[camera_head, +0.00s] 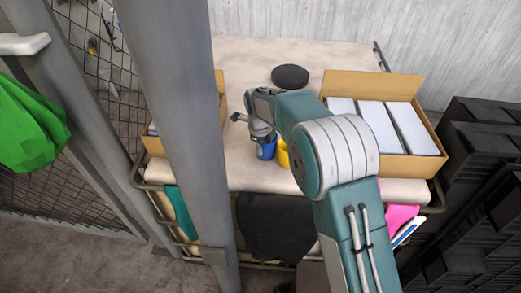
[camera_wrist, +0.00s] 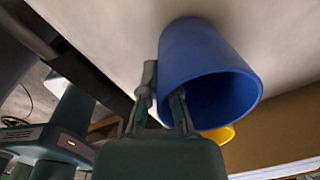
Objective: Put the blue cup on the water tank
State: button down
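The blue cup (camera_head: 266,150) is at the cream table's near side, beside the yellow cup (camera_head: 282,156). In the wrist view the blue cup (camera_wrist: 207,60) is large, its open mouth towards the camera. My gripper (camera_head: 262,136) is at the blue cup. In the wrist view my gripper (camera_wrist: 163,88) has one finger inside the cup and the other outside its left wall. The wall lies between the fingers; whether both press on it I cannot tell. The yellow cup (camera_wrist: 218,134) is partly hidden behind the blue one. I cannot make out a water tank.
The cream table (camera_head: 245,178) carries a box of white packs (camera_head: 428,88) at right and a second box (camera_head: 154,143) at left. A black disc (camera_head: 290,76) lies towards the back. A grey post (camera_head: 178,110) stands in front. Black crates (camera_head: 485,150) stand at right.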

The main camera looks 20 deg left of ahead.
jog(key=shift+d+f, duration=0.1)
jog(key=shift+f, duration=0.2)
jog(key=c, duration=0.8)
grip_release()
jog(key=shift+r, duration=0.1)
notch_tip(320, 180, up, 12)
jog(key=shift+s, duration=0.2)
